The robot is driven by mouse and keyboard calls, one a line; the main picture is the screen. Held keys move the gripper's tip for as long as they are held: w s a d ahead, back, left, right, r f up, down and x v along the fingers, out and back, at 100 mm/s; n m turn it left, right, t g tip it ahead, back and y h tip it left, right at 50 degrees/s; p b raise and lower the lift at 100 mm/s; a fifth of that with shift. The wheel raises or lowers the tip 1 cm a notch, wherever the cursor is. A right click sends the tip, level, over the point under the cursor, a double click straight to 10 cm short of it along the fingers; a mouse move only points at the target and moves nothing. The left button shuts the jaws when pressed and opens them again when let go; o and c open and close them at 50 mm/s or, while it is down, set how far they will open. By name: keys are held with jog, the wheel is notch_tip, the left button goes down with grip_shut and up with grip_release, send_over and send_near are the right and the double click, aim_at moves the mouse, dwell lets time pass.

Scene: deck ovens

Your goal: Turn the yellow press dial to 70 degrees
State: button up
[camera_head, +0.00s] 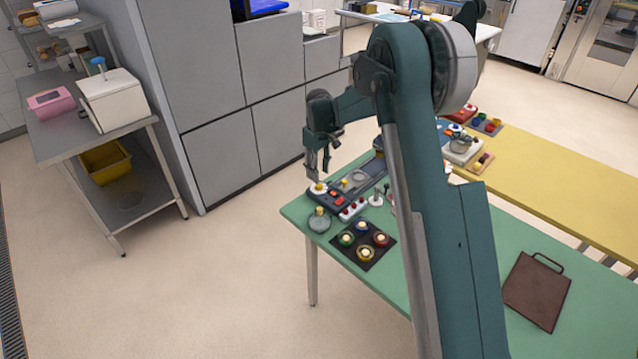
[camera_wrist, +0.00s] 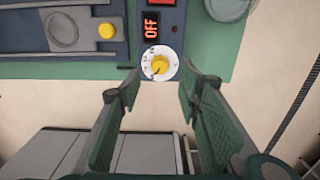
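The yellow dial (camera_wrist: 159,66) has a round yellow centre inside a white marked ring. It sits at the end of a dark panel, below a display (camera_wrist: 152,25) that reads OFF in orange. In the head view the dial (camera_head: 318,187) is at the far left corner of the green table. My gripper (camera_wrist: 158,84) is open, with one finger on each side of the dial's position in the wrist view and nothing between them. In the head view my gripper (camera_head: 319,166) is just above the dial. I cannot tell whether the fingers touch it.
A second yellow knob (camera_wrist: 106,31) is on a grey unit beside the panel. A black mat (camera_head: 364,262) with several coloured round pieces lies nearby on the green table (camera_head: 455,250). A brown board (camera_head: 537,290) lies at the right. The table's edge is close to the dial.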

aim_at(319, 186)
jog(key=shift+f, duration=3)
jog(key=c, duration=0.9)
